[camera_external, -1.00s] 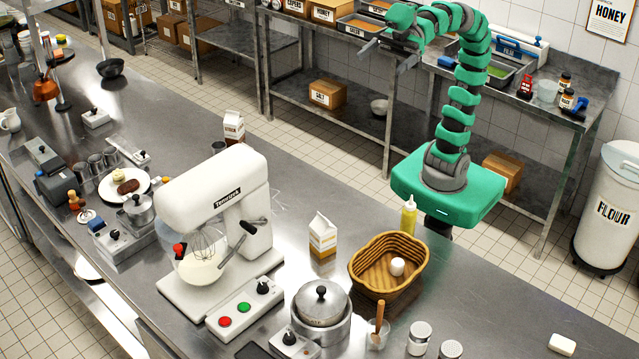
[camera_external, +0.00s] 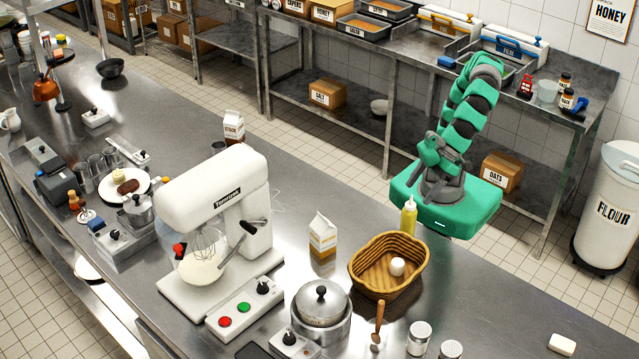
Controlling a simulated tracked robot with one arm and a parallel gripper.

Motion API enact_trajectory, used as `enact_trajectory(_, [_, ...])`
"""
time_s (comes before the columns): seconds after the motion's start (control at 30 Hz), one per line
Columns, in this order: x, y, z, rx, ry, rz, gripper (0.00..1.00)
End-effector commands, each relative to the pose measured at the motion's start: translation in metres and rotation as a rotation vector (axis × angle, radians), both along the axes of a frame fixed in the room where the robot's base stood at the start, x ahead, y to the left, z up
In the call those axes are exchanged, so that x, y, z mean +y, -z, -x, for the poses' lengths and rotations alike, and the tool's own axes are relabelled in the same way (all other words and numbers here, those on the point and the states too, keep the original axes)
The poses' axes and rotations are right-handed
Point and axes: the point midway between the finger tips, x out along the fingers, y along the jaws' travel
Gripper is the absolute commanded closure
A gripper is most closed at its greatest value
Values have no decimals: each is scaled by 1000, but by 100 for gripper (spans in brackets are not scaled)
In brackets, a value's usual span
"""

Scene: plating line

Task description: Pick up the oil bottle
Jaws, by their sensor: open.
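The oil bottle, a yellow squeeze bottle (camera_external: 409,216) with a pale nozzle, stands upright on the steel counter near its back edge, just behind the wicker basket (camera_external: 366,268). My arm is folded down over its green base. My gripper (camera_external: 438,174) is low in front of the arm, above and to the right of the bottle and apart from it. It is open with nothing seen between the fingers. The fingers are small and partly lost against the arm and base.
A milk-type carton (camera_external: 322,237) stands left of the basket, with the mixer (camera_external: 228,200) further left. A lidded pot (camera_external: 320,305) and jars (camera_external: 419,336) are in front. The counter right of the basket is mostly clear. A shelf table (camera_external: 345,60) stands behind.

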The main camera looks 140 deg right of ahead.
Motion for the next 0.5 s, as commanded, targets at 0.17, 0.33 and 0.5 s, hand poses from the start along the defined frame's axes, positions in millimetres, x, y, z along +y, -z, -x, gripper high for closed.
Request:
enact_trajectory(0.17, [24, 89, 42, 63, 229, 130, 31])
enact_trajectory(0.33, [33, 138, 84, -29, 454, 278, 31])
enact_trajectory(0.5, [40, 157, 115, -209, 608, 376, 31])
